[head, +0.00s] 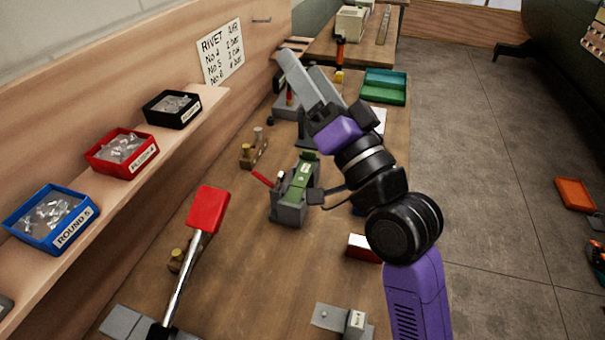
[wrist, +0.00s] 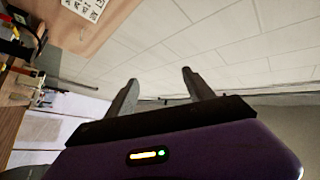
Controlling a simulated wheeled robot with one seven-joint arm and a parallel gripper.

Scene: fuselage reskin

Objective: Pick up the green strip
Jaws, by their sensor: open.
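A green strip-like piece (head: 299,181) lies along the top of a small grey fixture (head: 290,212) in the middle of the bench, in the head view. A darker green part shows just behind it. My gripper (head: 302,62) is raised above the bench, beyond the green piece and apart from it. Its two grey fingers point up and to the left in the head view. In the wrist view my gripper (wrist: 158,77) is open, with nothing between its fingers. The wrist view faces the wall and ceiling and does not clearly show the green strip.
A red-headed tool (head: 207,210) stands at the front left. Blue (head: 48,218), red (head: 121,152) and black (head: 172,109) bins sit on the left shelf. A green tray (head: 384,87) is at the back right. A red-and-white box (head: 362,248) lies near the bench's right edge.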

